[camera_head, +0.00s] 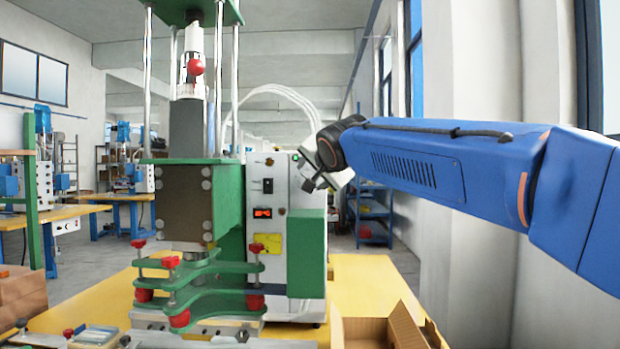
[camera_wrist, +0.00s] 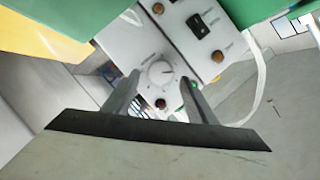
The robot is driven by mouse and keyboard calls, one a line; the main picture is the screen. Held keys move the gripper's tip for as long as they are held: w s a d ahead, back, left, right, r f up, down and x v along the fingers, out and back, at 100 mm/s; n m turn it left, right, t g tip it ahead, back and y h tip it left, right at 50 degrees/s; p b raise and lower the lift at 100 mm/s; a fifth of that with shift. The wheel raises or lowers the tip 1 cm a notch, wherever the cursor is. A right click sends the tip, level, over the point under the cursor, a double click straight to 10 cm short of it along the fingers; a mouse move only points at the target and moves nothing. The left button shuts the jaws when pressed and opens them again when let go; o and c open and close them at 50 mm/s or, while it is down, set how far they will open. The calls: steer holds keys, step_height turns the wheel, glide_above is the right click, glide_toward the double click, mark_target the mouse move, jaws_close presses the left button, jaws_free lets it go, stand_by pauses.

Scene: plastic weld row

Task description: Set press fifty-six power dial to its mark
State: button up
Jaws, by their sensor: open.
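The power dial is a round white knob (camera_wrist: 160,73) on the white control panel, seen in the wrist view with a short dark pointer line. Small lettering around it is too blurred to read, and I cannot make out the mark. My gripper (camera_wrist: 164,82) is open, with one finger to each side of the dial in the picture; I cannot tell whether either touches it. In the head view my gripper (camera_head: 318,179) is at the upper right of the press's white control box (camera_head: 304,236). The dial is not discernible there. The green press (camera_head: 228,208) stands left of the box.
A black rocker switch (camera_wrist: 198,25) and brown round buttons (camera_wrist: 218,56) sit near the dial. Pale hoses (camera_head: 275,92) arch behind the box. An open cardboard box (camera_head: 388,331) stands on the yellow table (camera_head: 375,275). A wall with windows is at the right.

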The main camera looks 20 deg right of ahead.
steer(key=shift+x, duration=1.4)
steer(key=c, duration=1.1)
steer(key=shift+o, duration=0.2)
